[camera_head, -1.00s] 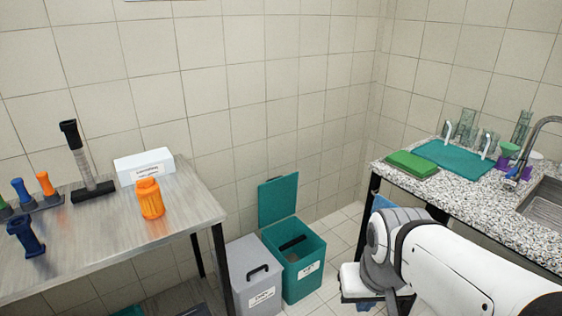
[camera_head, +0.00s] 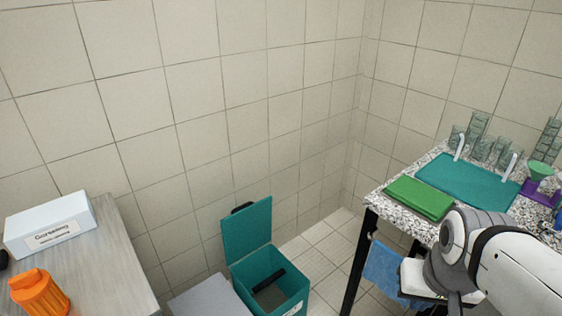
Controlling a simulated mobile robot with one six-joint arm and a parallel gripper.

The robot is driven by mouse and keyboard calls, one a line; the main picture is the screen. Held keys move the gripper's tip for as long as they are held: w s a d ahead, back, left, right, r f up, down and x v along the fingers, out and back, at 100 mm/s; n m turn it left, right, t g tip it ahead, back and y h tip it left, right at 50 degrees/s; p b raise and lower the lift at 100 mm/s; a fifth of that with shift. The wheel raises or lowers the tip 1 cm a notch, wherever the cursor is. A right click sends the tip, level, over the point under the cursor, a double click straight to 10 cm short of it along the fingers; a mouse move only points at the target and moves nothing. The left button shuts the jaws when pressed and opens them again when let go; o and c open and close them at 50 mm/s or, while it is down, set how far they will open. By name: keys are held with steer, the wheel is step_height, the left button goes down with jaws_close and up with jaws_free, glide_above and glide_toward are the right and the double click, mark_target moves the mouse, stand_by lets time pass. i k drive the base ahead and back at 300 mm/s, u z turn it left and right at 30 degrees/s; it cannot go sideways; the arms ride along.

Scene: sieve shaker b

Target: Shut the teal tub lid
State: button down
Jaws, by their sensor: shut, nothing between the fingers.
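The teal tub (camera_head: 291,281) stands on the floor between the metal table and the granite counter. Its teal lid (camera_head: 247,230) is open, standing upright at the tub's back edge, with a dark handle at its top. A dark bar-shaped thing (camera_head: 270,279) shows inside the tub; I cannot tell what it is. My white arm is at the lower right, in front of the counter, well to the right of the tub. My gripper is not in view.
A grey bin (camera_head: 208,298) stands left of the tub. The metal table (camera_head: 118,254) at left carries a white labelled box (camera_head: 50,226) and an orange bottle (camera_head: 39,294). The counter holds a green block (camera_head: 420,197) and a teal mat (camera_head: 468,180). Tiled floor is free right of the tub.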

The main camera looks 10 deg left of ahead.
mark_target(248, 228)
steer(key=u, duration=0.5)
steer(key=i, duration=1.2)
steer(key=u, duration=0.9)
